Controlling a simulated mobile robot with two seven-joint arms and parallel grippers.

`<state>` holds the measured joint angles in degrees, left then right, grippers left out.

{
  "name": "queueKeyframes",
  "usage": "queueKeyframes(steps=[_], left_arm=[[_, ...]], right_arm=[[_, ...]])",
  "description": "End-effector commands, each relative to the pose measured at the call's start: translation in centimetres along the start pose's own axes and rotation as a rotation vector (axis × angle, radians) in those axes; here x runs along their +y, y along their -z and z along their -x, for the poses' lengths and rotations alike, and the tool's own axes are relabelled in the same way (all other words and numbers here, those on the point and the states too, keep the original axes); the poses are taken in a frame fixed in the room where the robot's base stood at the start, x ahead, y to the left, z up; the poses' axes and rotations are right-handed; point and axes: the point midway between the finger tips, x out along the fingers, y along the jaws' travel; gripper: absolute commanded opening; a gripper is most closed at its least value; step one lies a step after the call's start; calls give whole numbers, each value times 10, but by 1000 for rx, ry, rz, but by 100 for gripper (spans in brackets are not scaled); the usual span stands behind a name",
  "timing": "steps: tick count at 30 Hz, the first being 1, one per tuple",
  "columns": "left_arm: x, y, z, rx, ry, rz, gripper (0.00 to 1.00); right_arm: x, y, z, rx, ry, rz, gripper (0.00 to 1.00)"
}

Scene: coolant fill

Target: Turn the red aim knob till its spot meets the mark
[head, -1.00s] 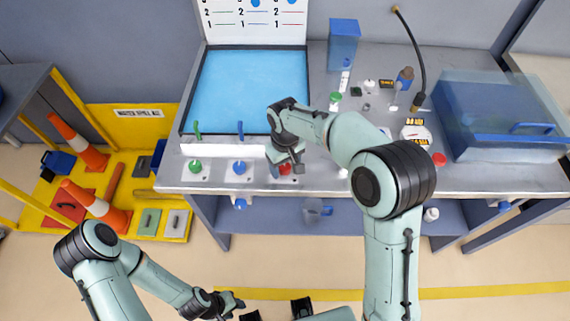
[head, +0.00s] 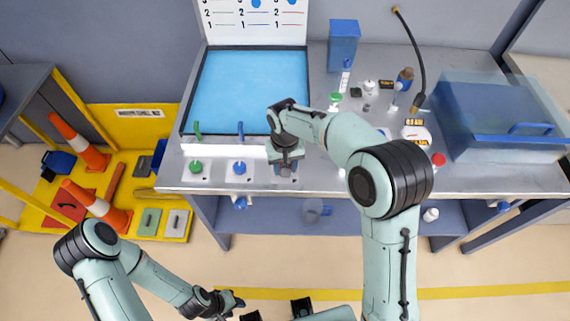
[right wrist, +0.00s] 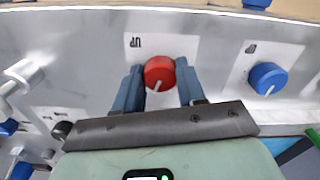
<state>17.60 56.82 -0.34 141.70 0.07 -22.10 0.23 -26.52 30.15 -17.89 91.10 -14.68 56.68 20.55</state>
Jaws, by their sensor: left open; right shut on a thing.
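In the head view my right gripper (head: 285,167) covers the knob. A white board (head: 253,22) at the top carries coloured lines, numbers and round spots, cut off by the picture's edge. My left gripper (head: 234,303) is open and empty, low in front of the bench.
A blue knob (head: 239,167) and a green knob (head: 195,167) stand left of my right gripper. A blue panel (head: 250,85) lies behind them. Bottles and small items crowd the bench right of my right arm, near a clear-covered blue box (head: 495,115).

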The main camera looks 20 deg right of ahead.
Motion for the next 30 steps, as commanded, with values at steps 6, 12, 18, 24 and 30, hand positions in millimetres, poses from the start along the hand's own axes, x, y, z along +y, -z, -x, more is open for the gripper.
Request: queueKeyframes(steps=[6, 12, 18, 24, 30], left_arm=[[1, 0, 1, 1, 0, 0, 43], [1, 1, 2, 1, 0, 0, 43], [1, 1, 2, 1, 0, 0, 43], [1, 1, 2, 1, 0, 0, 43], [1, 1, 2, 1, 0, 0, 43]], right_arm=[[0, 0, 0, -2, -1, -106, 9], [0, 0, 0, -2, -1, -155, 9], [0, 0, 0, -2, 0, -166, 9], [0, 0, 0, -2, 0, -165, 9], [0, 0, 0, -1, 0, -165, 65]])
